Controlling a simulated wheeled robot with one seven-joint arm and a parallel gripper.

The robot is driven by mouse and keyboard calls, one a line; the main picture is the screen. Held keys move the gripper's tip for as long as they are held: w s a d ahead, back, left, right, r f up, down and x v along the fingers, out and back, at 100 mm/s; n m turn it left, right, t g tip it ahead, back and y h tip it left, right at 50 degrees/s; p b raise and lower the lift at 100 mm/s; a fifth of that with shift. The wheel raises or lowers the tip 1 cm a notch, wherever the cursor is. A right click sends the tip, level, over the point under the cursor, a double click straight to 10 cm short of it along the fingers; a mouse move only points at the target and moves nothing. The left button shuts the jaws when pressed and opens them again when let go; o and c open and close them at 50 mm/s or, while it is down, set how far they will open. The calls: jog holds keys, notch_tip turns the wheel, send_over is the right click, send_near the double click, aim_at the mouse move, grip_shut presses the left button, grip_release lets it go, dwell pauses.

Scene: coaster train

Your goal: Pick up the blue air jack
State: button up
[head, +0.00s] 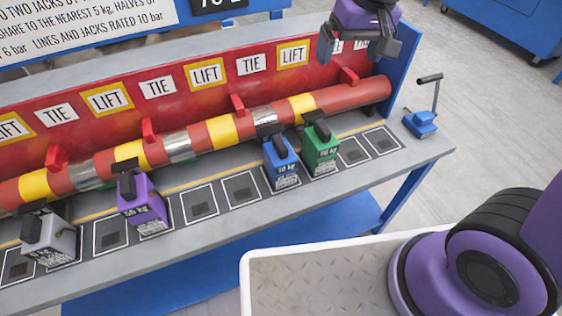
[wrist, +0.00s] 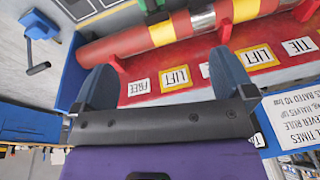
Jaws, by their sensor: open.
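The blue air jack (head: 281,162) is a small upright box with a black top and a white kg label. It stands on a marked square of the grey bench, just left of the green jack (head: 320,150). My gripper (head: 358,46) is open and empty. It is above and to the right of the blue jack, in front of the red board and clear of the jack. In the wrist view my open fingers (wrist: 165,78) have the red board and pipe beyond them; I cannot clearly make out the blue jack there.
A purple jack (head: 140,202) and a grey jack (head: 48,240) stand further left. A striped pipe (head: 345,96) runs behind the jacks. A blue lever device (head: 420,123) is at the bench's right end. A pale tray (head: 310,280) is in front.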

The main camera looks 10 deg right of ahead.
jog(key=w+a+f+n+g+h, duration=0.15)
jog(key=w+a+f, duration=0.25)
jog(key=a+f, duration=0.75)
send_over(280, 142)
jog(key=shift+g, duration=0.25)
jog(key=f, duration=0.7)
jog(key=shift+w+a+f, duration=0.2)
jog(key=shift+w+a, duration=0.1)
jog(key=shift+a, duration=0.1)
notch_tip(280, 142, down, 5)
jog(key=shift+f, duration=0.1)
jog(key=f, duration=0.4)
jog(key=shift+s+d+f, duration=0.35)
jog(key=shift+d, duration=0.05)
jog(key=shift+f, duration=0.55)
jog(key=shift+c, duration=0.5)
grip_shut()
